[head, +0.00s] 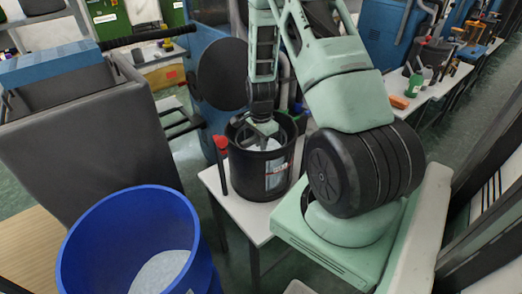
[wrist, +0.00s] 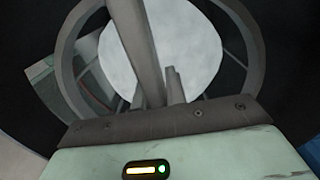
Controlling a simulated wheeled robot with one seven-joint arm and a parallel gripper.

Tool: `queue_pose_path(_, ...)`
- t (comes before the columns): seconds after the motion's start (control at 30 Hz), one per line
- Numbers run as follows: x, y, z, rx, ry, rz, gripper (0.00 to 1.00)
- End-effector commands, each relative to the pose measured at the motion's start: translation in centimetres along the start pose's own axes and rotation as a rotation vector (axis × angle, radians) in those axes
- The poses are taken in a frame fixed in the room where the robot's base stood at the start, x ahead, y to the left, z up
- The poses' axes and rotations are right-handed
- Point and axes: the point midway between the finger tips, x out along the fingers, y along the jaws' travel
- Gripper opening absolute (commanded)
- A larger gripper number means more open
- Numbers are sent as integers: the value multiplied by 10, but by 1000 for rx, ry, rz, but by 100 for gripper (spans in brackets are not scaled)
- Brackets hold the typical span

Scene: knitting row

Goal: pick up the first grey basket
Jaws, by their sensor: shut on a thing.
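The dark grey basket (head: 245,180) is a round tub with a pale label, upright on a white table. My gripper (head: 266,128) reaches down into its open top from above. In the wrist view, my gripper (wrist: 165,95) is over a grey ring with struts (wrist: 245,40) around a pale round area, with dark wall outside it. A grey bar runs up from between the fingers. My gripper is shut on part of the basket; the exact grip is hard to make out.
A large blue bin (head: 75,265) with pale contents stands at front left. A red-topped dark stick (head: 221,165) stands beside the basket. A bench with a green bottle (head: 414,85) and an orange block (head: 399,102) is at back right.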

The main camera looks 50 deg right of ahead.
Motion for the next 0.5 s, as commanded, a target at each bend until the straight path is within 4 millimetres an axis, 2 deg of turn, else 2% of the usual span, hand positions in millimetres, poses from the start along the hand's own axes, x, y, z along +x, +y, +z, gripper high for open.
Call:
queue_pose_path(0.17,-15,-1,0,-1,2,-4,0)
queue_pose_path(0.5,-75,-1,0,0,2,-6,0)
